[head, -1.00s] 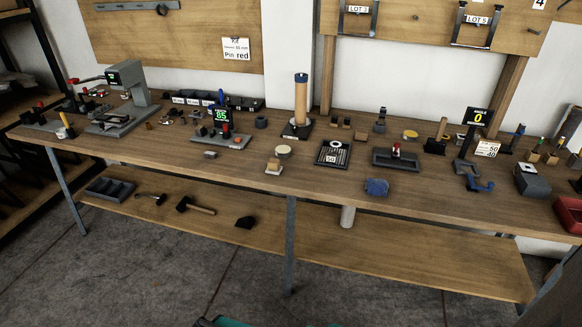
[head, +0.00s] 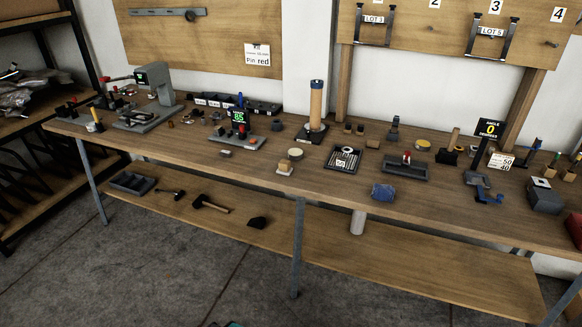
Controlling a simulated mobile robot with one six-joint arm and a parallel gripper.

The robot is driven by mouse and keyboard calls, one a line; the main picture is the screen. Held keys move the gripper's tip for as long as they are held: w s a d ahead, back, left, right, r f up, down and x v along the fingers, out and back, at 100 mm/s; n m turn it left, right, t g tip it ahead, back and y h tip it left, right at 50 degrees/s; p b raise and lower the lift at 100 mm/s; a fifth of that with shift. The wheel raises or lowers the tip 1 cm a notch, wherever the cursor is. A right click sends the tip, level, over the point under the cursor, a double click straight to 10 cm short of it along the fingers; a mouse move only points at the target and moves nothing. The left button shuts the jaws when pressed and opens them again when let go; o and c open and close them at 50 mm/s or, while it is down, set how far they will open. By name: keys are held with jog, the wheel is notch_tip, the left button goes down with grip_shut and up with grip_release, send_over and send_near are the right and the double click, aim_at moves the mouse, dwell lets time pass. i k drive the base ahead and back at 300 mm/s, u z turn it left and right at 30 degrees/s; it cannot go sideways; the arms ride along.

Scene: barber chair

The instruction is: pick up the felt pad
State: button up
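I cannot tell for sure which thing is the felt pad. A small pale flat piece with a tan block on it (head: 285,167) lies near the front edge of the workbench (head: 335,191), left of centre. A round piece with a pale top (head: 295,153) stands just behind it. A blue, soft-looking block (head: 383,191) lies near the front edge, right of centre. My gripper is not in view.
A grey tray (head: 405,168), a slotted black plate (head: 343,158) and a tall tan cylinder on a dark base (head: 316,105) stand mid-bench. A lower shelf (head: 415,264) holds a hammer (head: 210,204). Grey floor (head: 150,270) in front is clear.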

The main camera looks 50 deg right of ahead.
aim_at(285, 169)
jog(key=u, duration=0.1)
jog(key=i, duration=0.95)
jog(key=z, duration=0.05)
